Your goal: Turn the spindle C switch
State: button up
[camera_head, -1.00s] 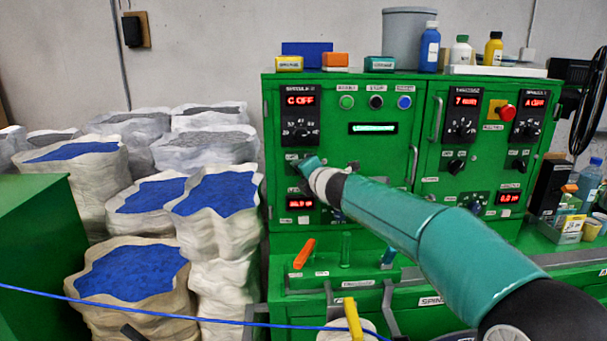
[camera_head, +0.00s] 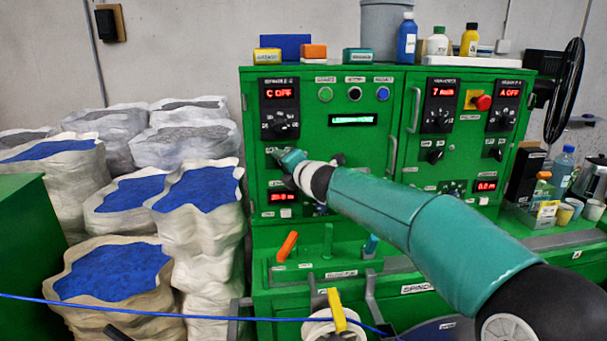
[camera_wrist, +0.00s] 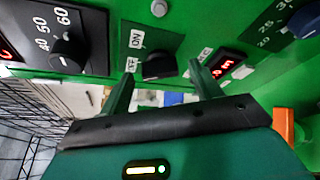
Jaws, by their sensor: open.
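The spindle C panel (camera_head: 279,110) is at the upper left of the green cabinet, and its red display reads "C OFF". A black ON/OFF switch knob (camera_wrist: 158,66) shows near the middle of the wrist view, on a dark plate with ON and OFF labels. My gripper (camera_head: 284,157) is just below the spindle C panel and hides the switch there in the head view. In the wrist view my gripper (camera_wrist: 164,72) is open, its two fingers on either side of the knob with gaps; contact cannot be told.
A dial (camera_wrist: 68,55) marked 40 to 60 lies left of the switch, and a red display (camera_wrist: 228,64) lies right. An orange lever (camera_head: 287,246) stands below on a ledge. A blue cable (camera_head: 150,309) crosses low in front. White sacks (camera_head: 205,260) fill the left.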

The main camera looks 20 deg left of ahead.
jog(key=v, duration=1.2)
